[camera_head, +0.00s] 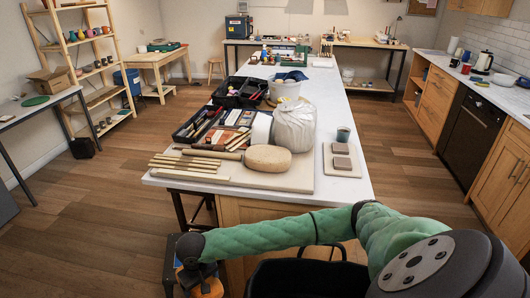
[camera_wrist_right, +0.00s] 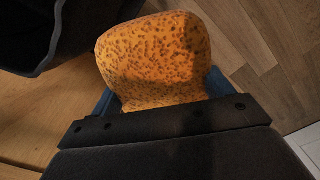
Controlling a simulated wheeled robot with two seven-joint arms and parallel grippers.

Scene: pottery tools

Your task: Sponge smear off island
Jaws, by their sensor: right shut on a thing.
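An orange sponge with dark pores (camera_wrist_right: 155,55) fills the middle of the right wrist view. My right gripper (camera_wrist_right: 158,98) is shut on it, with blue fingers at its sides. In the head view the sponge (camera_head: 208,288) shows at the bottom edge, partly hidden by my right gripper (camera_head: 196,272). Both are low, in front of the near edge of the white-topped island (camera_head: 355,187). I cannot make out a smear on the island top. My left gripper is not in view.
A dark bin-like thing (camera_head: 310,280) stands in front. The near right corner is bare.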

